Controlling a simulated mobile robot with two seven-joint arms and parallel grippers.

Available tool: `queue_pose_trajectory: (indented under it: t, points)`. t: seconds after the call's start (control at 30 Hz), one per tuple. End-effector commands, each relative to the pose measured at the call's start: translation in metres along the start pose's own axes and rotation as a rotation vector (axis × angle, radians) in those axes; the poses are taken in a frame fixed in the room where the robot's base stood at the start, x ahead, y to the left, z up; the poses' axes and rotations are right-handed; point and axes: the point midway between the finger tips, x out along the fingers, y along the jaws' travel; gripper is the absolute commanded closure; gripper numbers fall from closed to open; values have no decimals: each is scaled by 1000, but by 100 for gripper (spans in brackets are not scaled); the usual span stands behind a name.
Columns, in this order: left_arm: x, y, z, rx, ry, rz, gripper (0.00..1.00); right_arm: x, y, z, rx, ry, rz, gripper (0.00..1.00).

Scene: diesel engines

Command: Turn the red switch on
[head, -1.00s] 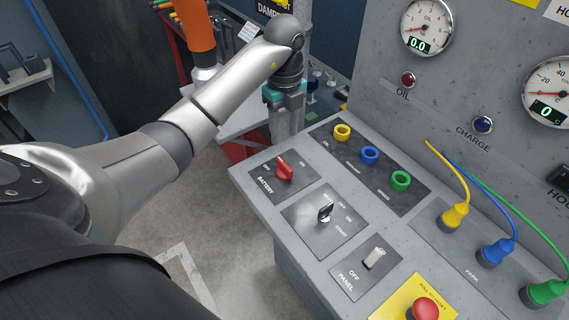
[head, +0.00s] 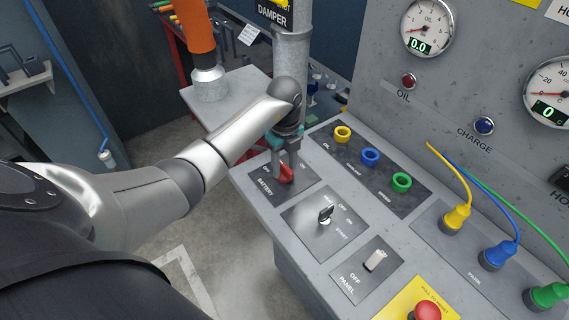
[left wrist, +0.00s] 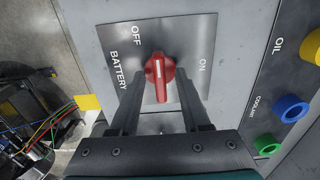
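The red switch (head: 286,173) is a rotary knob on the BATTERY plate at the left end of the sloping grey panel. In the left wrist view the red switch (left wrist: 160,74) has a white mark, with OFF printed at its upper left and ON at its right. My left gripper (head: 284,160) is down at the knob. In the left wrist view its two dark fingers (left wrist: 159,84) are open on either side of the knob, with gaps visible. In the head view the gripper hides the knob's far side. My right gripper is not in view.
A key switch (head: 326,213), a PANEL toggle (head: 375,260) and a red push button (head: 426,311) lie along the panel's near edge. Yellow, blue and green sockets (head: 370,155) sit behind. A vertical grey pipe (head: 292,60) stands beyond my left gripper.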

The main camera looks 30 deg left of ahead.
Motion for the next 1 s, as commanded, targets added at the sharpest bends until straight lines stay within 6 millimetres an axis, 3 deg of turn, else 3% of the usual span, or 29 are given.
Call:
queue_pose_trajectory:
  t: [0.03,0.4,1.0]
  points:
    - [0,0,0,0,0,0,59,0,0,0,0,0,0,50]
    - [0,0,0,0,0,0,100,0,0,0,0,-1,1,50]
    - [0,0,1,27,-2,1,100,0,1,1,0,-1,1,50]
